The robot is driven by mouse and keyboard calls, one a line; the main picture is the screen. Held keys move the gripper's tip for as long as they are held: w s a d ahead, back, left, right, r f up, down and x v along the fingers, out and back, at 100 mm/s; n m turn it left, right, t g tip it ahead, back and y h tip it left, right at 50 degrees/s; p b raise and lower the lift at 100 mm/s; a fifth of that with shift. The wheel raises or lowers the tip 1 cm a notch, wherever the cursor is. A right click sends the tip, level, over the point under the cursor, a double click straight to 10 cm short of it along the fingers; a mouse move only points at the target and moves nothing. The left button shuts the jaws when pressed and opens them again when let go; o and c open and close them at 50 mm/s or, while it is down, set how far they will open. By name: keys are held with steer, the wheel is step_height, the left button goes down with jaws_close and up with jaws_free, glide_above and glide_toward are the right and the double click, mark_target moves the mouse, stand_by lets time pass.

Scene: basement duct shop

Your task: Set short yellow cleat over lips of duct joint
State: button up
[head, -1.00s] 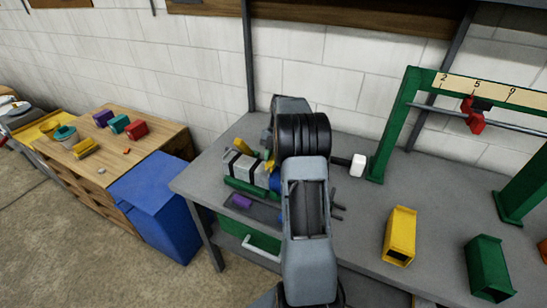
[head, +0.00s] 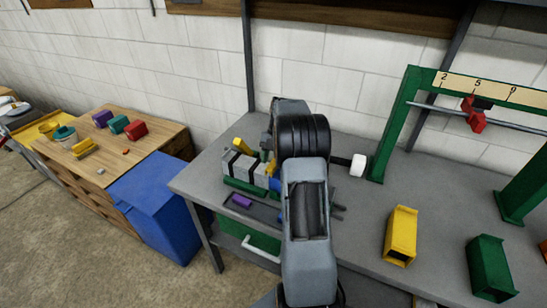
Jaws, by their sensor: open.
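The duct joint (head: 240,166) is a light grey duct with dark bands, lying on a green cradle (head: 245,189) at the bench's left. A small yellow piece (head: 239,146) shows at its back edge, and another yellow piece (head: 271,168) at its right end beside my arm. I cannot tell which is the short cleat, or whether either sits over the lips. A blue piece (head: 275,184) is partly hidden there. My arm stands in front of the joint's right end and hides my gripper, so its fingers do not show.
A dark tray (head: 265,213) holds a purple piece (head: 242,201). A white block (head: 358,163) stands right of my arm. Yellow (head: 400,235) and green (head: 488,268) bins and a green gauge frame (head: 391,127) occupy the right.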

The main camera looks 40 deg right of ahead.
steer(key=shift+r, duration=0.35)
steer(key=v, duration=1.2)
steer(key=a+r+m+t+h, duration=0.1)
steer(key=a+r+m, duration=0.45)
steer(key=a, duration=0.35)
steer(key=s+a+f+m+t+h, duration=0.2)
steer(key=s+a+m+t+h, duration=0.15)
steer(key=s+a+m, duration=1.05)
steer(key=s+a+f+m+t, duration=0.2)
steer(key=s+a+f+m, duration=0.2)
steer(key=s+f, duration=0.1)
steer(key=shift+s+y+p, duration=0.3)
steer(key=shift+s+y, duration=0.05)
steer(key=shift+s, duration=0.05)
steer(key=shift+c, duration=0.9)
steer(key=shift+d, duration=0.1)
